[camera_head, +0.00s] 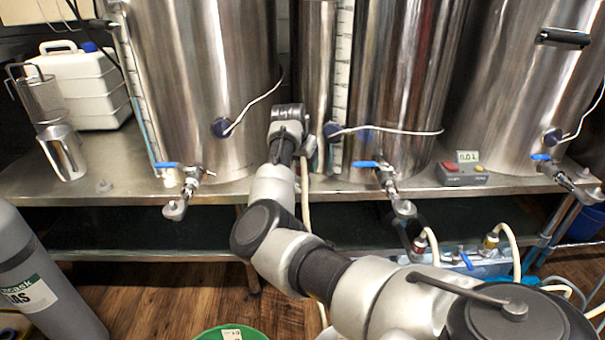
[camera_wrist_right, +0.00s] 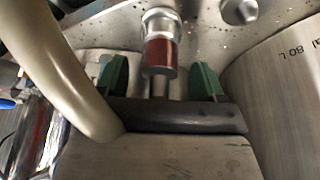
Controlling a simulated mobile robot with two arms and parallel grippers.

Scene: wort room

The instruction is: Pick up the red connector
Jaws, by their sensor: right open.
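In the right wrist view, a dark red connector (camera_wrist_right: 160,55) with a silver metal collar stands out between the two green fingertips of my right gripper (camera_wrist_right: 160,82). The fingers are apart, one on each side, with gaps to the connector. In the head view, my right arm reaches to the middle tank area, and its wrist (camera_head: 288,125) hides the fingers and whatever is in front of them. A red-collared hose fitting (camera_head: 420,243) also shows low on the right; I cannot tell whether it is the same connector. My left gripper is not in view.
A pale hose (camera_wrist_right: 55,70) passes close to the left of my right gripper. Steel tanks (camera_head: 205,80) with blue-handled valves (camera_head: 190,180) stand on a metal bench (camera_head: 105,215). A small control box (camera_head: 461,174) is at right. A grey cylinder (camera_head: 40,280) stands at lower left.

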